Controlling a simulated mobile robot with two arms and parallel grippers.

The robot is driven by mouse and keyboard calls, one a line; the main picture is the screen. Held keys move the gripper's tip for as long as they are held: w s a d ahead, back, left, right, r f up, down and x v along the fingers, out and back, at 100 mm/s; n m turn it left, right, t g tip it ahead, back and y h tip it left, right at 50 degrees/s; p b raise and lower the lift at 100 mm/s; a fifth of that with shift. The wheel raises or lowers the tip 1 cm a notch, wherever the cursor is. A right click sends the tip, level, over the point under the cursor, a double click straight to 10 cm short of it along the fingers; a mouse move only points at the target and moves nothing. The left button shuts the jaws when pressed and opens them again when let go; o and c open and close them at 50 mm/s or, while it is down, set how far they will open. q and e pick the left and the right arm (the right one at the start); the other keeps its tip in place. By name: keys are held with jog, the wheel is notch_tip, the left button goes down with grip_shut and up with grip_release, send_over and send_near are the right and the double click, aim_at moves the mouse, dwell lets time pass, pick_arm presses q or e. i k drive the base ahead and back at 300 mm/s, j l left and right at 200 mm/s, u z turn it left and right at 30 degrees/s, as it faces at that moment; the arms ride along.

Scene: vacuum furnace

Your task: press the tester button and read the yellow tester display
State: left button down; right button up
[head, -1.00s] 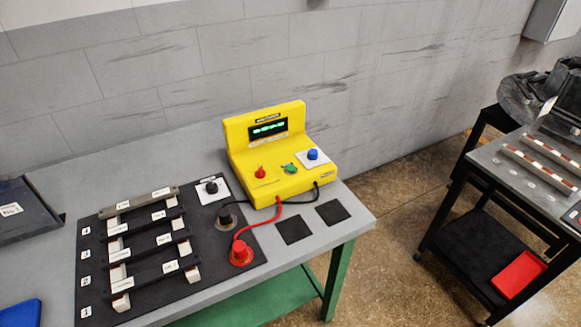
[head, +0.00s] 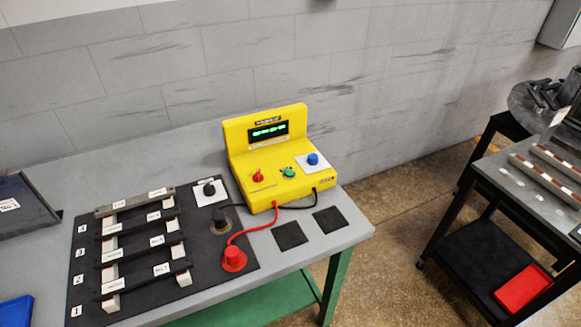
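The yellow tester (head: 240,135) stands on the grey bench in the middle of the head view. Its dark display (head: 268,131) shows lit green characters, too small to read. Its sloped panel has a red knob (head: 258,175), a green button (head: 289,172) and a blue button (head: 313,159) on a white plate. A red lead (head: 262,223) runs from the tester to a red probe (head: 234,259), and a black lead (head: 291,207) runs to a dark probe (head: 221,226). Neither of my grippers is in view.
Two black squares (head: 290,235) lie before the tester. A dark cart (head: 482,184) with a red tray (head: 522,287) stands right, across open floor.

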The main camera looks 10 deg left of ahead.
aim_at(289, 172)
jog(key=i+l+u, duration=0.1)
jog(key=l, duration=0.2)
jog(key=i+l+u, duration=0.15)
jog(key=l, duration=0.2)
jog(key=i+l+u, duration=0.1)
jog(key=l, duration=0.2)
jog(key=i+l+u, duration=0.1)
jog(key=l, duration=0.25)
jog(key=i+l+u, duration=0.1)
jog(key=l, duration=0.25)
jog(key=i, duration=0.1)
